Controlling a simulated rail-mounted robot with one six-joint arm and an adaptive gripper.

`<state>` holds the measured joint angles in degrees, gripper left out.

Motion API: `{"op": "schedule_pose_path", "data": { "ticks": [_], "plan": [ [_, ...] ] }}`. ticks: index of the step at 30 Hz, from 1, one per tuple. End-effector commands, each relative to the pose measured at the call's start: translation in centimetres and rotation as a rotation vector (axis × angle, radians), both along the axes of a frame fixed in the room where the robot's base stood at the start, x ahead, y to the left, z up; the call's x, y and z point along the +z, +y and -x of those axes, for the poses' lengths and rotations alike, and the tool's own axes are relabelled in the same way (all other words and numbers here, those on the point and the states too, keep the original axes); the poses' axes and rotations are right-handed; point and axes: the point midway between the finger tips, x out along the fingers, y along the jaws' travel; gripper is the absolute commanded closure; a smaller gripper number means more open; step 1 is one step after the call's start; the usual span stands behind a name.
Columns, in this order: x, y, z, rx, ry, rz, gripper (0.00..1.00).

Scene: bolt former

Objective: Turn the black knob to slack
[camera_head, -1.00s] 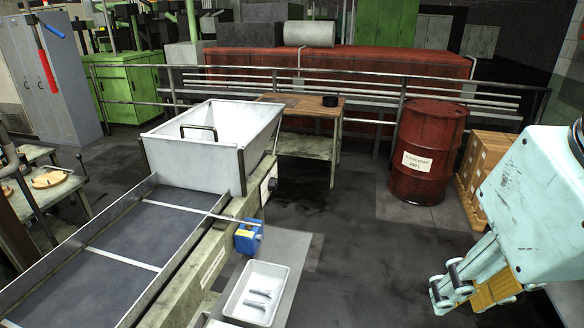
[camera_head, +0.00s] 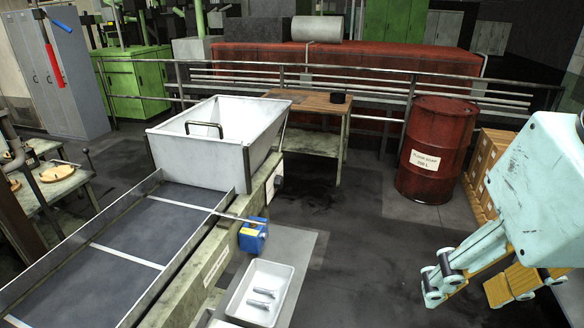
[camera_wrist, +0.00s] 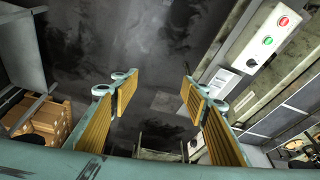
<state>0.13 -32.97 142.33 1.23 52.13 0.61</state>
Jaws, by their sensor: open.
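My gripper (camera_head: 478,286) is at the lower right of the head view, apart from the machine, over open floor. It is open and empty, with its yellow-padded fingers spread; they also show in the wrist view (camera_wrist: 157,88). A pale control panel (camera_wrist: 258,48) at the upper right of the wrist view carries a red button (camera_wrist: 283,20) and a green button (camera_wrist: 268,40).
A white hopper (camera_head: 208,165) stands on the conveyor (camera_head: 150,230). A blue box (camera_head: 253,236) and a white tray with bolts (camera_head: 240,297) are beside it. A red drum (camera_head: 435,150), cartons (camera_head: 490,163) and a wooden-topped table (camera_head: 310,102) stand behind. The floor between is clear.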

Motion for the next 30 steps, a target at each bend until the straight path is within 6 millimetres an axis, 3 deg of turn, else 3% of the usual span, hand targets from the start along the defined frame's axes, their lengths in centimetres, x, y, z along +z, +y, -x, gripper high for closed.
{"op": "schedule_pose_path", "data": {
  "ticks": [11, 30],
  "plan": [
    [0.5, 2.3, -3.4, -0.088, 0.100, -0.107, 0.58],
    [0.7, 7.1, -11.3, -0.277, 0.304, -0.323, 0.58]
  ]
}}
